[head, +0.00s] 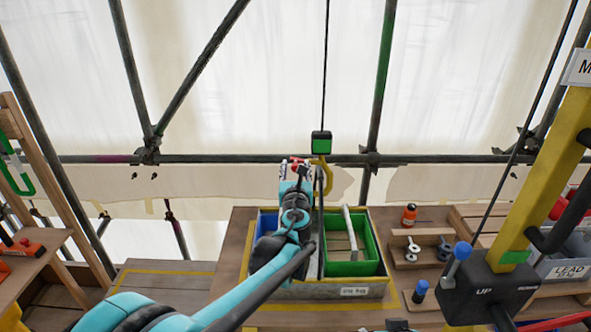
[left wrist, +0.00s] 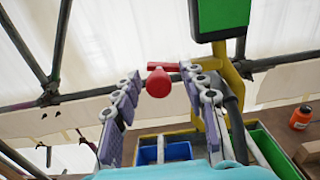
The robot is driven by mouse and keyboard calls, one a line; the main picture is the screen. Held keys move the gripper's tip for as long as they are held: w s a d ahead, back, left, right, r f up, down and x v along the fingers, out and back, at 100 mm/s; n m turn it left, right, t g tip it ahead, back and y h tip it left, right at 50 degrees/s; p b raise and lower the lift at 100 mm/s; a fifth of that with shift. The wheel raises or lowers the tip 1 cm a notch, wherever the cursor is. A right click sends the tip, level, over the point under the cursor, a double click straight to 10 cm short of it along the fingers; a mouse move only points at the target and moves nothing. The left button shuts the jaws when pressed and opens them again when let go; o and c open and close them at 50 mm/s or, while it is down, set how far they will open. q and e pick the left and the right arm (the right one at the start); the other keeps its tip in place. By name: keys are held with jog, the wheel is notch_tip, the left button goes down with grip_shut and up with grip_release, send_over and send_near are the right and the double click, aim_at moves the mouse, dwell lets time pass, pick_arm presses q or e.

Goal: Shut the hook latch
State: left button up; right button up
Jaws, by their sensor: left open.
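A yellow hook (head: 329,182) hangs under a green block (head: 321,143) on a dark cable; the left wrist view also shows the hook (left wrist: 238,85) and the block (left wrist: 221,18). A red latch with a rounded red knob (left wrist: 159,83) sticks out from the hook's left side; it shows small in the head view (head: 296,161). My left gripper (head: 296,170) is raised to the hook's left. In the left wrist view the gripper (left wrist: 160,73) is open, with the red knob between its fingers and apart from both.
Below the hook stands a grey crate (head: 345,291) with blue and green bins (head: 354,269) on a wooden deck. An orange bottle (head: 409,214) and a rack of small metal parts (head: 422,248) are to the right. A yellow post (head: 541,170) with a control box (head: 487,287) stands further right.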

pick_arm(q)
grip_shut()
jog(key=n, duration=0.1)
jog(key=f+n, duration=0.1)
jog(key=n, duration=0.2)
jog(key=shift+f, duration=0.25)
jog(key=shift+d+f+n+b, duration=0.1)
jog(key=shift+d+f+n, duration=0.5)
jog(key=shift+n, duration=2.15)
jog(key=shift+d+f+n+b, duration=0.1)
jog(key=shift+d+f+n, duration=0.5)
jog(key=shift+n, duration=2.2)
jog(key=shift+d+f+n+b, duration=0.1)
jog(key=shift+d+f+n, duration=0.5)
jog(key=shift+n, duration=2.15)
jog(key=shift+d+r, duration=0.2)
jog(key=shift+d, duration=0.1)
